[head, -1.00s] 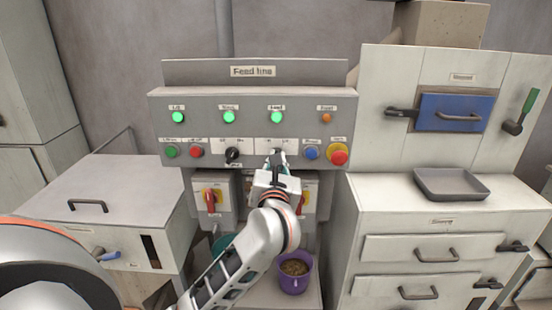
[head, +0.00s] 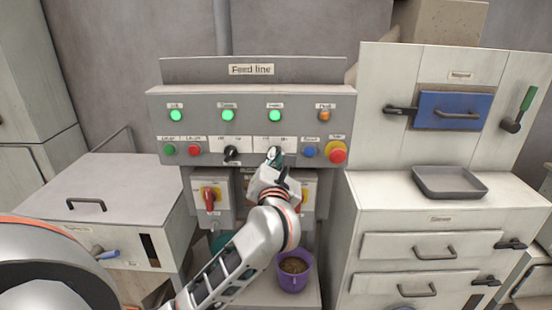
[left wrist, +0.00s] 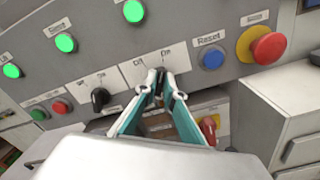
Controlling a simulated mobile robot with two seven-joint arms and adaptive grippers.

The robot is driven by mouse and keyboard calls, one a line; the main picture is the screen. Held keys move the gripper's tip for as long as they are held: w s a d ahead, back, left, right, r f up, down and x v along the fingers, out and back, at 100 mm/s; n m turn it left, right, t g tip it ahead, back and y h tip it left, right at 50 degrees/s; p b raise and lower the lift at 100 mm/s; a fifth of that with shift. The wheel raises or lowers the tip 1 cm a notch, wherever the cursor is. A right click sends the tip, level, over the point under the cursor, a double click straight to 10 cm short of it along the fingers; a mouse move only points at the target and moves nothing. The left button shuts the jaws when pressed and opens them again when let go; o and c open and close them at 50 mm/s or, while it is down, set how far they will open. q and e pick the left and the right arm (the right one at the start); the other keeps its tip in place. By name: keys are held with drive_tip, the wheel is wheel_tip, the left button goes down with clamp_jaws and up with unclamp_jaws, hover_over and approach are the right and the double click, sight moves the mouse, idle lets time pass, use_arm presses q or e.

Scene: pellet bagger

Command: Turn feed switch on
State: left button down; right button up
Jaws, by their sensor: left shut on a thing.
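The feed switch is a dark rotary knob (left wrist: 159,86) on the grey Feed line panel, under a white plate with Off and On marks. My left gripper (left wrist: 160,82) is shut around it, fingers reaching up to the panel, and they hide most of the knob. In the head view my left gripper (head: 274,154) is at the right-hand selector plate, its wrist tilted, and the knob's exact angle cannot be told. Three lamps above glow green, including the one over this switch (head: 275,115). My right gripper is not in view.
A second black selector (head: 231,152) sits to the left. A blue Reset button (head: 310,152) and a red emergency stop (head: 338,156) are close on the right. Red-handled yellow isolators (head: 210,198) are below. A purple bucket (head: 294,273) stands under the panel.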

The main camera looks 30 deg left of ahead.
use_arm(q)
drive_tip(key=c, duration=2.1)
unclamp_jaws()
drive_tip(key=shift+c, duration=0.2)
drive_tip(key=v, duration=1.2)
drive_tip(key=shift+s+a, duration=0.1)
